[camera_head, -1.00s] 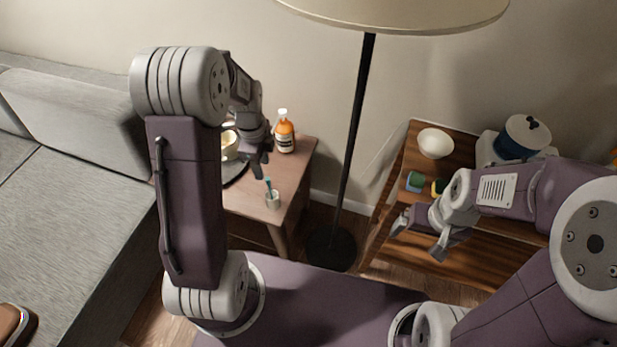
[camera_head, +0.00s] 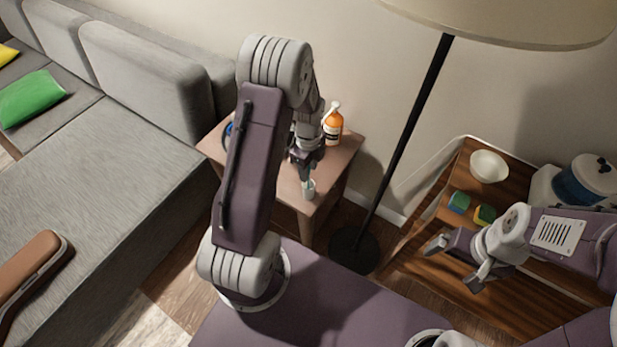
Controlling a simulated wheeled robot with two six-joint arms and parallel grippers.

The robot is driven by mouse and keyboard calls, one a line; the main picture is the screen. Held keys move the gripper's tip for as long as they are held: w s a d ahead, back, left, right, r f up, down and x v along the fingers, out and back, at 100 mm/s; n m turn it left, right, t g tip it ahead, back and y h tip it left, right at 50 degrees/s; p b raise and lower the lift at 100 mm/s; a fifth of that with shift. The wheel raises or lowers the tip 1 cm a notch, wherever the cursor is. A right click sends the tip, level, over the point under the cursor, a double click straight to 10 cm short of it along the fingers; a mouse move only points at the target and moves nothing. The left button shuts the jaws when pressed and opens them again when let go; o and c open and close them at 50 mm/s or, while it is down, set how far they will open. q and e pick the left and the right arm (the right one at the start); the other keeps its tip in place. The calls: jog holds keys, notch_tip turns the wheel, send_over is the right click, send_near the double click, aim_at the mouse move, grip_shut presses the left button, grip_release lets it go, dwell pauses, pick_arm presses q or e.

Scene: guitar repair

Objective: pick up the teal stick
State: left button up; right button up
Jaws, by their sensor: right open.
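The teal stick (camera_head: 311,172) stands in a small pale cup (camera_head: 308,191) near the front corner of the wooden side table (camera_head: 341,163). Only a short part of the stick shows. My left gripper (camera_head: 305,176) points down at the stick, just above the cup, and its fingers partly hide the stick. Whether they touch or hold it is too small to tell. My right gripper (camera_head: 455,266) is open and empty, in front of the wooden shelf on the right.
An orange bottle (camera_head: 333,124) stands behind my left gripper. A floor lamp's black pole (camera_head: 408,135) rises between the table and the shelf (camera_head: 452,205). A grey sofa (camera_head: 110,150) is left.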

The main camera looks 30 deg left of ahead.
pick_arm(q)
grip_shut()
